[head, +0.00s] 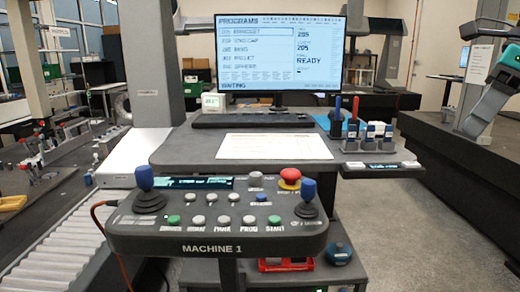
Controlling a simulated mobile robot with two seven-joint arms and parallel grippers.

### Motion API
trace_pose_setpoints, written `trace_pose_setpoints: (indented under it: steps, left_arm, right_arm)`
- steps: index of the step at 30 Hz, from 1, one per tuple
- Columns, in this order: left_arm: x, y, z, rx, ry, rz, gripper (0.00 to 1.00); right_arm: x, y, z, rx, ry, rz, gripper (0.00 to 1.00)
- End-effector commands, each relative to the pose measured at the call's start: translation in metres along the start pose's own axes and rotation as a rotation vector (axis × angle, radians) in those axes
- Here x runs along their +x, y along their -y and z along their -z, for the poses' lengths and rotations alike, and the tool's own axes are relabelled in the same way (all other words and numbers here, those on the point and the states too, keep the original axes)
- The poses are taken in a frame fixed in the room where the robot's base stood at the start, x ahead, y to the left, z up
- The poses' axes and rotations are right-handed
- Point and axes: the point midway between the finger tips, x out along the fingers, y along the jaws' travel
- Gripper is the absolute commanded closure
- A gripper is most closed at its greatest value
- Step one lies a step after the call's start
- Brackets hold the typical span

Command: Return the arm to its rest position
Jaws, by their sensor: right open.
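My right gripper (474,120) shows at the upper right edge, at the end of a grey arm with teal trim that comes in from the right. It is open, and I see nothing held in it. It is in the air, well to the right of the control panel (218,248) marked MACHINE 1 and touches nothing that I can see. My left gripper is not in view.
The panel has two blue-topped joysticks (144,178) (309,190), several buttons and a red emergency button (290,177). Behind it stand a desk (180,150) with a paper sheet (275,146), keyboard (252,120) and monitor (279,50) reading READY. A roller conveyor (60,250) lies left. Floor (420,230) is clear at right.

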Motion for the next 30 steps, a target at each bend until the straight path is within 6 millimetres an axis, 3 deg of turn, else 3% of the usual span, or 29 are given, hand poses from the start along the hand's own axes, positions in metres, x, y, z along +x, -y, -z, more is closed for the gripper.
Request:
trace_pose_setpoints:
  steps: [1, 8, 16, 23, 30]
  left_arm:
    - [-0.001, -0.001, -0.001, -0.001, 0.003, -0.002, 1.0]
    - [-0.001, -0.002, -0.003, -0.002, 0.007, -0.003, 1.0]
    - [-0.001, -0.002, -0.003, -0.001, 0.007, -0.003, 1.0]
    - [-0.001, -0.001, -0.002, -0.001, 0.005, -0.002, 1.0]
    - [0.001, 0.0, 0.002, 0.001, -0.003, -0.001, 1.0]
  right_arm:
    - [0.02, -0.001, -0.007, -0.006, 0.018, -0.037, 0.45]
    - [0.094, -0.01, -0.035, 0.022, 0.175, -0.205, 0.45]
    - [0.182, -0.035, -0.06, 0.203, 0.431, -0.478, 0.45]
    - [0.236, -0.046, -0.061, 0.493, 0.636, -0.683, 0.45]
    - [0.282, -0.038, -0.038, 0.9, 0.813, -0.825, 0.45]
